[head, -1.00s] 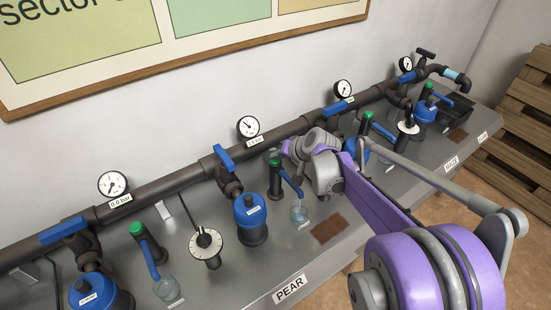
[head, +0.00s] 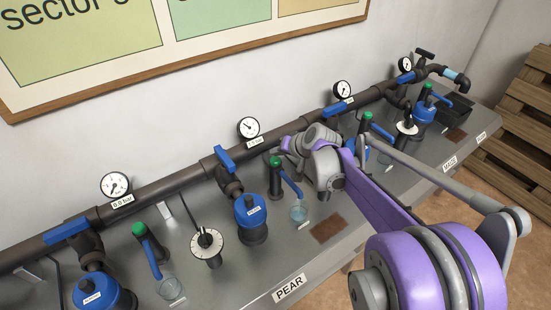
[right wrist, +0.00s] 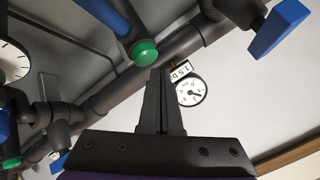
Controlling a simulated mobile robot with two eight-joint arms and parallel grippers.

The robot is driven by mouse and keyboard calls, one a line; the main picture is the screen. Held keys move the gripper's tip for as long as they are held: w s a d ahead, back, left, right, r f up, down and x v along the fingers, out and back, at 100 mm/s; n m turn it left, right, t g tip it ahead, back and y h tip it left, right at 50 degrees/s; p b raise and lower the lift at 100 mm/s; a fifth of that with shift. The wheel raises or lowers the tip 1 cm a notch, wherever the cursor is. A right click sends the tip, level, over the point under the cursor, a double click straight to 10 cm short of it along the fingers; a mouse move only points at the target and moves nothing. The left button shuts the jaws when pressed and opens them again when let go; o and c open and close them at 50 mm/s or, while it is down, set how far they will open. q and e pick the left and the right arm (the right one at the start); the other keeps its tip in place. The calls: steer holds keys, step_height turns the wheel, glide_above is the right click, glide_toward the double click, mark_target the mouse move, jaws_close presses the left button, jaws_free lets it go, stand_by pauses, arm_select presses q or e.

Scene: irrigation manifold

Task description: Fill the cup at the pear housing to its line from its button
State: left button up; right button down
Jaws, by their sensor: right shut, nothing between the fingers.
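The pear housing (head: 251,214) is a dark body with a blue cap on the bench, behind the PEAR label (head: 289,288). To its right stands a dark post with a green button (head: 275,161) on top and a blue spout sloping down to a clear cup (head: 298,212). The cup's line and water level are too small to read. My right gripper (head: 285,144) is shut and empty, close to the green button. In the right wrist view its shut fingertips (right wrist: 158,70) are beside a green button (right wrist: 145,52); contact cannot be told. My left gripper is out of view.
A dark pipe with blue valve handles (head: 224,158) and gauges (head: 249,127) runs along the wall. A white dial (head: 206,241) stands left of the housing. Another cup (head: 171,289) stands further left. A brown patch (head: 330,229) lies on the bench right of the pear cup.

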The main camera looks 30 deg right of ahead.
mark_target(278, 161)
steer(key=shift+w+r+p, duration=0.1)
steer(key=shift+r+p, duration=1.45)
steer(key=shift+r, duration=1)
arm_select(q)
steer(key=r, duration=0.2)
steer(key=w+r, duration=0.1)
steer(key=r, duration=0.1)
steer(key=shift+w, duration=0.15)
arm_select(e)
steer(key=shift+f, duration=0.1)
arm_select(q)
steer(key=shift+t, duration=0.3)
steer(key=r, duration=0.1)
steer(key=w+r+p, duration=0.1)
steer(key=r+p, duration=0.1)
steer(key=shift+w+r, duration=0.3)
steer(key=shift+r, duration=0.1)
arm_select(e)
steer(key=r+m, duration=0.1)
steer(key=m, duration=0.4)
steer(key=r+m, duration=0.1)
steer(key=m, duration=0.5)
steer(key=r+m+y, duration=0.1)
steer(key=m, duration=0.4)
steer(key=shift+d+r+m, duration=0.35)
steer(key=shift+r+m, duration=0.05)
steer(key=shift+f, duration=0.1)
